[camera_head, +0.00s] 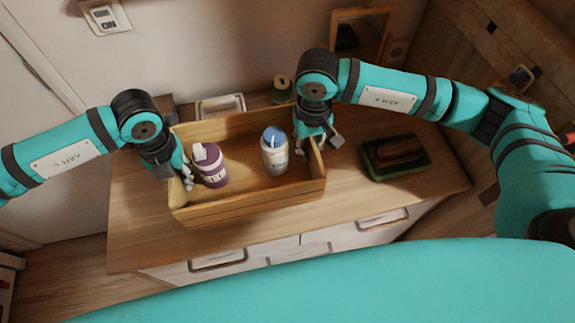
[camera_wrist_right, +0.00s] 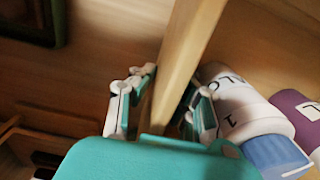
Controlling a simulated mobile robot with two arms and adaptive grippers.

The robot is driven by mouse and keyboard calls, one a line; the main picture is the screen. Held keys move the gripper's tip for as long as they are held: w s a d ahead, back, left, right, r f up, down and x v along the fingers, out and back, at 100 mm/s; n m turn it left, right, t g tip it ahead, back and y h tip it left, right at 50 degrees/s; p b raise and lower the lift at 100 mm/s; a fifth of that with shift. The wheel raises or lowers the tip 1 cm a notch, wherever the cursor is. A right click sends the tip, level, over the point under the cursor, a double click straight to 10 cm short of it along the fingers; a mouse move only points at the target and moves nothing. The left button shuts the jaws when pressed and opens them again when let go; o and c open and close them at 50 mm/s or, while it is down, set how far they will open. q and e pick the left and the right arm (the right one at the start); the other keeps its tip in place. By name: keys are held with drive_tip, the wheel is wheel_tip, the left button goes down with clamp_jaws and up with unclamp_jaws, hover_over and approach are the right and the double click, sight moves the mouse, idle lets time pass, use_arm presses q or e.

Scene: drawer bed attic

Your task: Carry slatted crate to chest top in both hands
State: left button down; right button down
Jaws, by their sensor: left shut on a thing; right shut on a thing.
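The slatted crate (camera_head: 250,204) is a light wooden open box over the left and middle of the chest top (camera_head: 365,210). I cannot tell whether its base touches the wood. Inside stand a purple bottle with a white cap (camera_head: 210,172) and a white bottle with a blue cap (camera_head: 274,158). My left gripper (camera_head: 187,178) is shut on the crate's left end wall. My right gripper (camera_head: 312,146) is shut on the right end wall; in the right wrist view its fingers (camera_wrist_right: 160,112) straddle that wall, with the white bottle (camera_wrist_right: 240,105) beside it.
A dark green tray (camera_head: 380,172) with a brown block lies on the chest top right of the crate. Bare top shows at the front right.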

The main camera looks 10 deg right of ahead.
use_arm(q)
drive_tip(key=shift+a+f, duration=0.1)
use_arm(e)
drive_tip(key=shift+d+f, duration=0.1)
